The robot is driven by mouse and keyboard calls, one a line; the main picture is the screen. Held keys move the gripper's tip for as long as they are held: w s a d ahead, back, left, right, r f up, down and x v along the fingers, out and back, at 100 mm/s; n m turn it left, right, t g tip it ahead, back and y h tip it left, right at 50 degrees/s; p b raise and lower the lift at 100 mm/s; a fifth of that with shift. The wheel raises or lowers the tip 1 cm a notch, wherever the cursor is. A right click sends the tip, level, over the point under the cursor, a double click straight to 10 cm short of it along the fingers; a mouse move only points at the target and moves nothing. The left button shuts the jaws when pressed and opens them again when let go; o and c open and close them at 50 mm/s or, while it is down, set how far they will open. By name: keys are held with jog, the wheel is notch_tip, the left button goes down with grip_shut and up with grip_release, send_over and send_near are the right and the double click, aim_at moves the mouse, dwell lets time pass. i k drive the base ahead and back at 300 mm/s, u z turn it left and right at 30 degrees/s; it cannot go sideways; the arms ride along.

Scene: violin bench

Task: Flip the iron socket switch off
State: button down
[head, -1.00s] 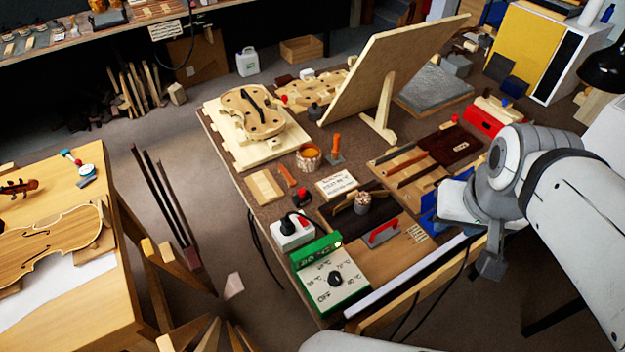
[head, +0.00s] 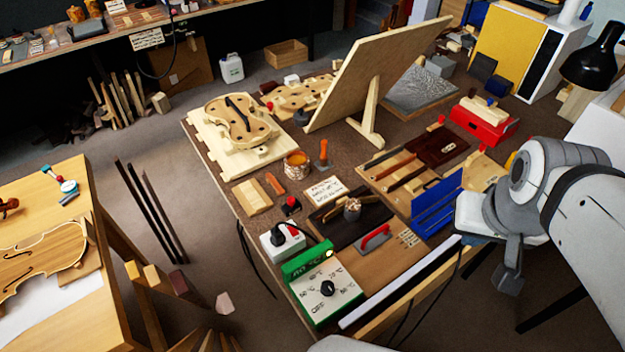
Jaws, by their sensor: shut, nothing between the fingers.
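The iron socket (head: 271,249) is a white box at the left front edge of the workbench. A black plug (head: 278,239) sits in it, and a red switch (head: 292,230) shows beside the plug. The switch is too small to tell which way it is tipped. My gripper (head: 508,280) is at the right, beyond the bench's front edge, far from the socket. It hangs below my grey wrist, looks shut and holds nothing visible; its fingertips are not clear.
A green-and-white temperature controller (head: 326,289) with a black knob and a lit lamp stands just in front of the socket. A tilted board (head: 375,75) stands behind.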

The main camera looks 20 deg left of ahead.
aim_at(294, 232)
jog(key=z, duration=0.05)
jog(key=k, duration=0.9)
jog(key=u, duration=0.55)
jog(key=i, duration=1)
jog(key=u, duration=0.05)
